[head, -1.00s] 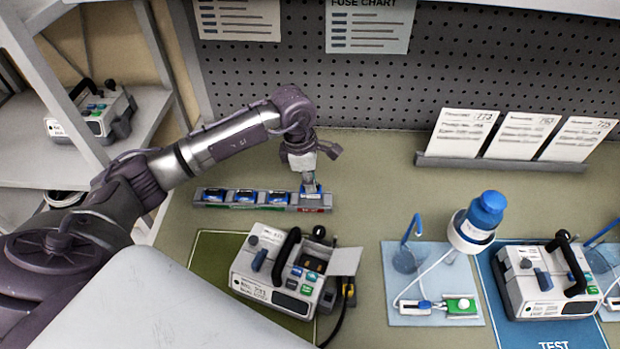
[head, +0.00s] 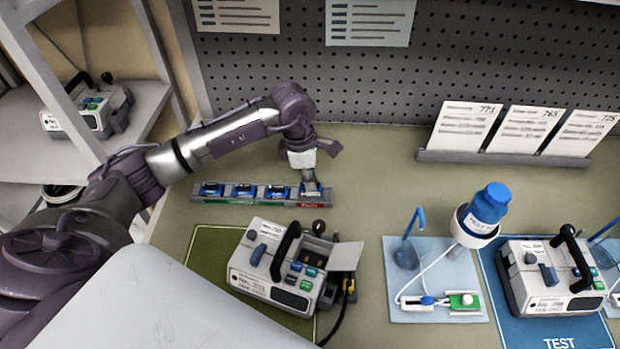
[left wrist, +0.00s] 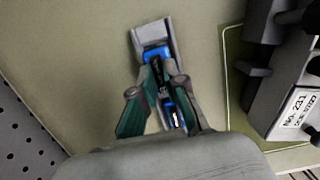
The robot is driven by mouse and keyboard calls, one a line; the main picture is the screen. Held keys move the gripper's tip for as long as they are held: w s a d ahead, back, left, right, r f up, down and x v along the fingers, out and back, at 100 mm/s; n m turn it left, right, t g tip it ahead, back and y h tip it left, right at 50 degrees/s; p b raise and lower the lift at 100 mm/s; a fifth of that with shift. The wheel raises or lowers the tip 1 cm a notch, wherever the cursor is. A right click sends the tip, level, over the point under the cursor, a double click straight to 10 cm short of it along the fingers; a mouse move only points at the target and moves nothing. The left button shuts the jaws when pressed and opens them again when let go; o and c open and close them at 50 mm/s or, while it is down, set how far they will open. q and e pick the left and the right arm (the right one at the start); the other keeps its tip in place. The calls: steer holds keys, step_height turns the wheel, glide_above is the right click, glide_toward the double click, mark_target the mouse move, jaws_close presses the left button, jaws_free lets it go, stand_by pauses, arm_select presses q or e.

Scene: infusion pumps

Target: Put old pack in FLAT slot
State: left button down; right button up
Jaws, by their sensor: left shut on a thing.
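My left gripper (head: 311,180) is shut on a blue pack (head: 311,188) at the right end of the grey slotted rack (head: 230,201). The pack is in or just over the rightmost slot, which has a red label (head: 309,203); I cannot tell whether it is fully seated. In the left wrist view the fingers (left wrist: 158,78) close around the blue pack (left wrist: 155,52), near the bare grey end of the rack (left wrist: 150,33). My right gripper is not in view.
A pump (head: 268,272) with its flap (head: 346,256) open stands on a green mat (head: 207,250), in front of the rack. Another pump (head: 545,278) stands on a blue TEST mat (head: 560,333). A card holder (head: 500,158) stands behind. The counter right of the rack is clear.

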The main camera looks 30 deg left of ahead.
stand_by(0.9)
arm_select(q)
steer(key=shift+f+b, duration=0.5)
steer(key=shift+b, duration=0.35)
stand_by(0.3)
steer(key=shift+f+b, duration=0.5)
steer(key=shift+b, duration=0.3)
stand_by(0.5)
steer(key=c, duration=1.1)
jaws_free()
steer(key=shift+c, duration=0.2)
steer(key=shift+o, duration=0.3)
steer(key=o, duration=0.4)
steer(key=shift+c, duration=0.2)
